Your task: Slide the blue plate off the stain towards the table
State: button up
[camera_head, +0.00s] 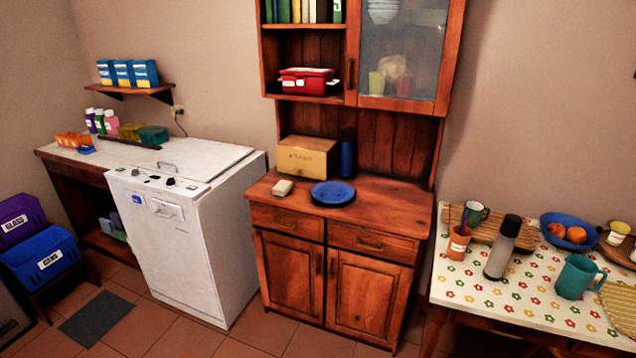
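The blue plate (333,193) lies flat on the wooden counter of the hutch (395,210), near the middle of its top. No stain shows; any mark under the plate is hidden. The table (482,292) stands to the right, covered with a white flower-patterned cloth, with a gap between it and the hutch. My gripper is not in view.
The counter right of the plate is clear. A grey bottle (502,248) and orange cup (458,243) stand on the table's left part.

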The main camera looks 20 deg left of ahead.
aim_at(331, 192)
jog(key=i+j+z, duration=0.15)
jog(key=i+j, duration=0.15)
jog(key=j, duration=0.2)
jog(key=i+j+z, duration=0.1)
jog(key=i+j, duration=0.15)
jog(key=j, duration=0.3)
jog(key=i+j+z, duration=0.15)
jog(key=j, duration=0.45)
jog(key=i+j+z, duration=0.15)
jog(key=i+j, duration=0.15)
jog(key=j, duration=0.3)
jog(key=i+j+z, duration=0.15)
jog(key=j, duration=0.45)
jog(key=i+j+z, duration=0.1)
jog(key=j, duration=0.55)
jog(key=i+j+z, duration=0.15)
jog(key=j, duration=0.5)
jog(key=i+j+z, duration=0.15)
jog(key=j, duration=0.55)
